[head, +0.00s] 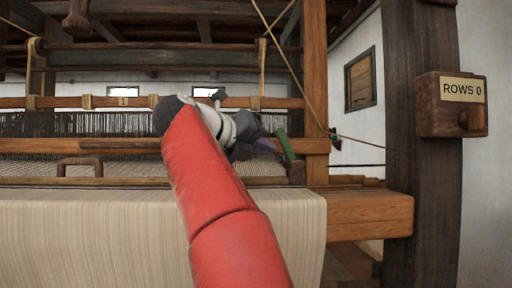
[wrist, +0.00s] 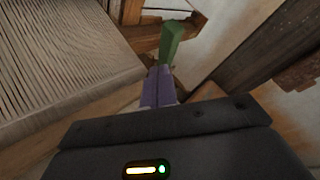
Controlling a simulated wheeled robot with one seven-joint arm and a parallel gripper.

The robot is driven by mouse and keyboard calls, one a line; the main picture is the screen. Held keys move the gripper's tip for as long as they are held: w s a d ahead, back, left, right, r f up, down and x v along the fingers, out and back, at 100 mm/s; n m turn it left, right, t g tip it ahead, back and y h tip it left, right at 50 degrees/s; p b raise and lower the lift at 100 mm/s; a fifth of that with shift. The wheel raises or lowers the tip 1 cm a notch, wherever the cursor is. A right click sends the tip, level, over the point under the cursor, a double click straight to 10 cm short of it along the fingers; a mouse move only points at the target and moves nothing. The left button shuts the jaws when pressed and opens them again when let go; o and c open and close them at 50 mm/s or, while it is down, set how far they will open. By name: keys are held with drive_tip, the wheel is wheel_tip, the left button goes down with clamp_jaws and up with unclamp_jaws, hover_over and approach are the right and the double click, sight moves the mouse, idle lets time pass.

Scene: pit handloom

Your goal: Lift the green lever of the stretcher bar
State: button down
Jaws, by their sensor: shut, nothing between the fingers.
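The green lever (head: 286,147) sits at the right end of the loom's stretcher bar, just right of my gripper (head: 268,145) in the head view. In the wrist view the green lever (wrist: 173,42) stands straight beyond the purple fingertips (wrist: 158,72). The fingers are shut with nothing between them. The tips are close to the lever's near end; I cannot tell whether they touch it. In the head view my arm and wrist cover part of the bar and the cloth behind.
Pale woven cloth (head: 90,235) hangs over the front beam, and striped cloth (wrist: 60,60) fills the left of the wrist view. A thick dark post (head: 420,190) with a ROWS 0 counter box (head: 452,120) stands at the right. A slanting cord (head: 290,70) passes above the lever.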

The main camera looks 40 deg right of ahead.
drive_tip(key=shift+w+d, duration=0.1)
drive_tip(key=shift+d, duration=0.1)
drive_tip(key=shift+r, duration=0.1)
drive_tip(key=shift+s+d+r+p, duration=0.2)
drive_tip(key=shift+d+r+p, duration=0.05)
drive_tip(key=shift+r+p, duration=0.5)
drive_tip(key=shift+s+d+r+p, duration=0.15)
drive_tip(key=shift+d+r+p, duration=0.1)
drive_tip(key=shift+p, duration=0.15)
drive_tip(key=shift+d, duration=0.1)
drive_tip(key=shift+f, duration=0.15)
